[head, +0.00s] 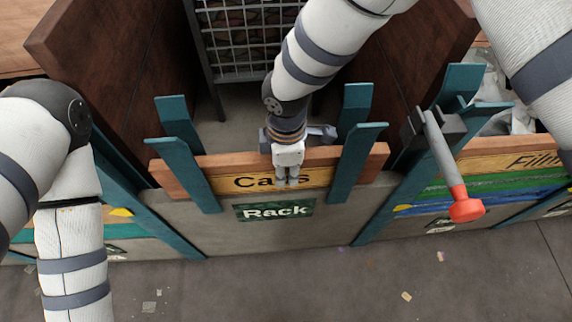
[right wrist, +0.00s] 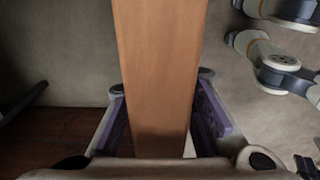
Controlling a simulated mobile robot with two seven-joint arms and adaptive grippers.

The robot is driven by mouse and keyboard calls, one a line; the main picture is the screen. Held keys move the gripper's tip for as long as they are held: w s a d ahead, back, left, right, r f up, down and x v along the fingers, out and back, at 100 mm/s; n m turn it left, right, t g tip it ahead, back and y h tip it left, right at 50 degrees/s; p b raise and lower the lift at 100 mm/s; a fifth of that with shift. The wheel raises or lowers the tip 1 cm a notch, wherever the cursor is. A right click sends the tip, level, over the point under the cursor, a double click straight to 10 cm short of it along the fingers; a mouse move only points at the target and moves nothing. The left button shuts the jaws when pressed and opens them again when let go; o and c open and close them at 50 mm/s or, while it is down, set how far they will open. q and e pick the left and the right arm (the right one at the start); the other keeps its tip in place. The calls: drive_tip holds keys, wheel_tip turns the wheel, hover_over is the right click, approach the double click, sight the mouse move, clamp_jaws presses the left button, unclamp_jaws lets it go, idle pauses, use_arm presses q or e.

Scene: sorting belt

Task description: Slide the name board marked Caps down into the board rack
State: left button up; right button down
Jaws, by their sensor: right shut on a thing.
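The Caps name board (head: 318,178), brown wood with a yellow label, lies level between the paired teal posts of the board rack (head: 360,162). Its ends reach past the front posts on both sides. The grey panel with the green Rack sign (head: 273,211) is just below it. I cannot tell whether the board's lower edge rests on anything. My right gripper (head: 288,176) is shut on the board's middle from above and covers part of the lettering. In the right wrist view the board (right wrist: 160,60) runs between the two fingers. My left gripper is out of view.
A grey-handled tool with a red end (head: 466,207) hangs to the right of the rack. The Film board (head: 515,163) is beyond it. Brown wooden walls (head: 110,70) and a wire basket (head: 235,40) stand behind. The floor in front has small scraps.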

drive_tip(key=shift+f, duration=0.15)
drive_tip(key=c, duration=1.3)
unclamp_jaws()
wheel_tip(320, 180, up, 12)
drive_tip(key=shift+r, duration=0.1)
